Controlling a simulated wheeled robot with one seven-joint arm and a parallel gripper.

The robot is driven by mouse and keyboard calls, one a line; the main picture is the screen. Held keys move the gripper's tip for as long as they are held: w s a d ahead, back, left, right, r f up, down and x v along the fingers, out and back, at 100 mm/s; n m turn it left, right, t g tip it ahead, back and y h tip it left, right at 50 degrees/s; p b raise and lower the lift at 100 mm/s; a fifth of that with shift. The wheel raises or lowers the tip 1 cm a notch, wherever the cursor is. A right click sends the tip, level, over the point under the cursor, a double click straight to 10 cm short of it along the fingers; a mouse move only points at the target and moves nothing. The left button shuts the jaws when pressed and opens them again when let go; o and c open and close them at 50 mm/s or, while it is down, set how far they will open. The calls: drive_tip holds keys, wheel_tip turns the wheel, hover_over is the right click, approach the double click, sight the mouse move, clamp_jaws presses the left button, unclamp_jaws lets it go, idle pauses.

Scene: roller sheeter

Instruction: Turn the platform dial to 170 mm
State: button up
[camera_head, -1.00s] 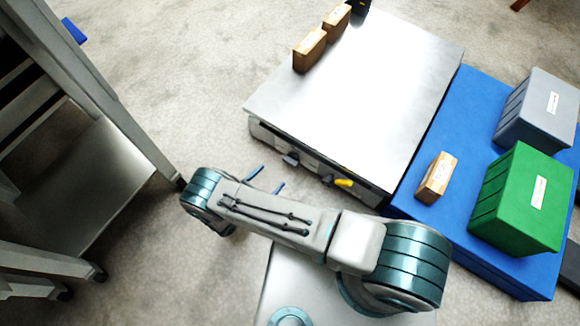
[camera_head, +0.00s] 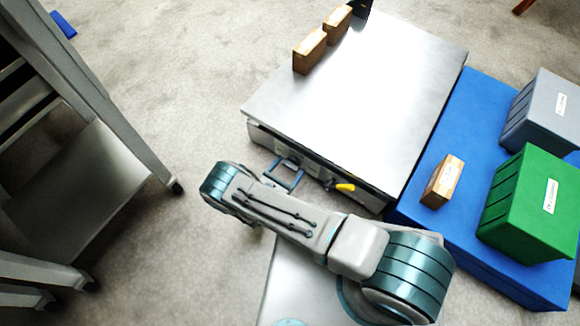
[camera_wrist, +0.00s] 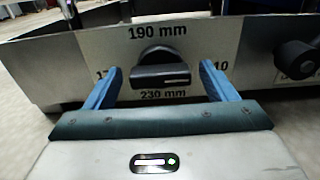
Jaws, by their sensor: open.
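The platform dial (camera_wrist: 160,74) is a black knob with a horizontal bar on the machine's grey front panel. A pale line on the bar runs toward its right end, on the side of a partly covered label ending in "10". "190 mm" is above and "230 mm" below; the left label, starting "1", is partly covered by a finger. My gripper (camera_wrist: 160,72) is open, with a blue finger on each side of the dial; I cannot tell whether they touch it. In the head view my gripper (camera_head: 287,173) is at the front of the roller sheeter (camera_head: 360,85).
A blue platform (camera_head: 455,115) carries a green bin (camera_head: 530,205), a grey bin (camera_head: 542,112) and a wooden block (camera_head: 443,181). A grey rack (camera_head: 95,160) stands left.

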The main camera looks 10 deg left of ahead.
drive_tip(key=shift+x, duration=0.75)
drive_tip(key=c, duration=1)
